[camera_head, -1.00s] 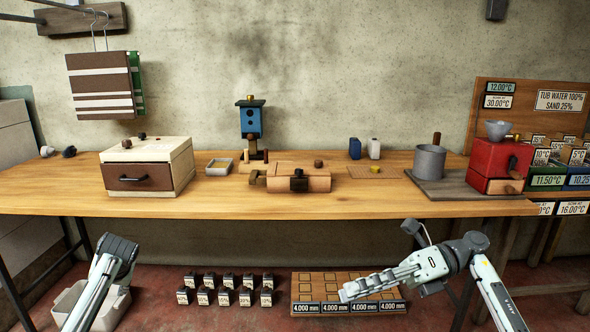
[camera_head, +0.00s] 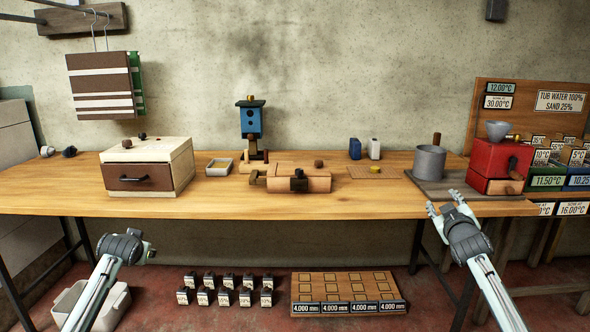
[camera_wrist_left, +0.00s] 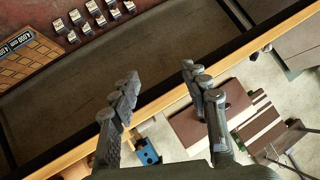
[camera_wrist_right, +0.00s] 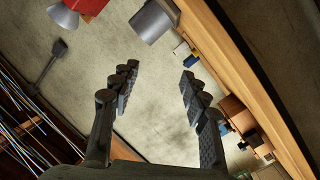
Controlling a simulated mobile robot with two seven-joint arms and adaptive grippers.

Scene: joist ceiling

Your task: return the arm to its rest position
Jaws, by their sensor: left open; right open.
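My right gripper (camera_head: 446,204) is open and empty in the head view, at the table's front edge below the grey pot. Its two spread fingers fill the middle of the right wrist view (camera_wrist_right: 158,85), with nothing between them. My left arm comes in from the lower left of the head view, in front of the table, and its fingers are hard to make out there. In the left wrist view my left gripper (camera_wrist_left: 160,85) has its fingers spread apart and empty.
The wooden table (camera_head: 370,208) carries a drawer box (camera_head: 150,165), a blue birdhouse (camera_head: 251,122), a grey pot (camera_head: 430,162) and a red machine (camera_head: 487,160). Several small labelled blocks and a wooden board (camera_head: 350,280) are on the floor below. The table's front strip is mostly clear.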

